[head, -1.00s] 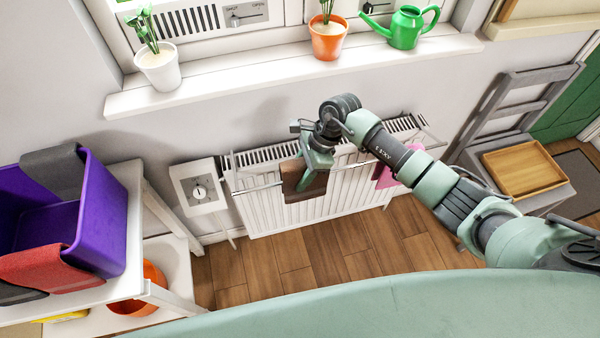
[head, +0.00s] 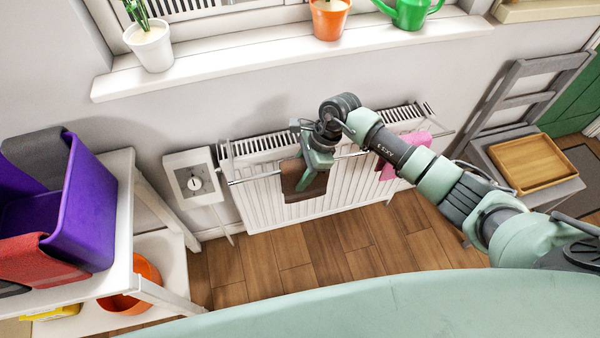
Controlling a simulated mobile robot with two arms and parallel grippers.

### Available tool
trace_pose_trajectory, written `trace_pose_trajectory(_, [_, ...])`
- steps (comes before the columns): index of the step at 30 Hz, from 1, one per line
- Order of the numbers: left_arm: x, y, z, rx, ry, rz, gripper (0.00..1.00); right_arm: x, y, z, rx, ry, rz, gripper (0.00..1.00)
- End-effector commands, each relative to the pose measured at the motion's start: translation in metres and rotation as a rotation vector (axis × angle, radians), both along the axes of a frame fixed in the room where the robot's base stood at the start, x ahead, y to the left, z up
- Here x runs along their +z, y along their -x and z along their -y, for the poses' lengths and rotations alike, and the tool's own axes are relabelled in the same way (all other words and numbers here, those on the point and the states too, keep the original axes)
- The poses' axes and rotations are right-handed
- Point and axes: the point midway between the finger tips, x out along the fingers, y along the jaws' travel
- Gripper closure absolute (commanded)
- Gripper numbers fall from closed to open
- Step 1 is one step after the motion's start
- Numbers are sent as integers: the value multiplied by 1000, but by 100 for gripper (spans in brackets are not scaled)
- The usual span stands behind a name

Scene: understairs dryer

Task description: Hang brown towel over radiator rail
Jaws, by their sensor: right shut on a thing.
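The white radiator (head: 262,203) stands against the wall under the window, with a metal rail (head: 245,180) along its front. The brown towel (head: 291,185) hangs at the rail, left of the radiator's middle, its lower part in front of the white panel. My right gripper (head: 308,180) is at the towel, shut on it, and points down. The gripper covers part of the towel and rail, so I cannot tell how much cloth lies behind the rail. My left gripper is out of view.
A pink cloth (head: 388,168) hangs on the rail further right, partly behind my right arm. A purple bin (head: 92,205) with grey and red cloths stands on a white shelf at left. A grey chair (head: 550,185) holds a wooden tray (head: 527,163). Potted plants line the sill (head: 240,62).

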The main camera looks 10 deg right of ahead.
Motion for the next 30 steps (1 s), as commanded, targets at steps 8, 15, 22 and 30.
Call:
trace_pose_trajectory(8, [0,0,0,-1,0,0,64,0,0,0,0,0,0,33])
trace_pose_trajectory(15, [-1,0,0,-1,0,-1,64,5,-1,3,0,0,2,33])
trace_pose_trajectory(22, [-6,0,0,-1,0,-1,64,39,-2,18,0,2,5,33])
trace_pose_trajectory(30, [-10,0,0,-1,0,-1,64,69,-2,29,0,0,2,33])
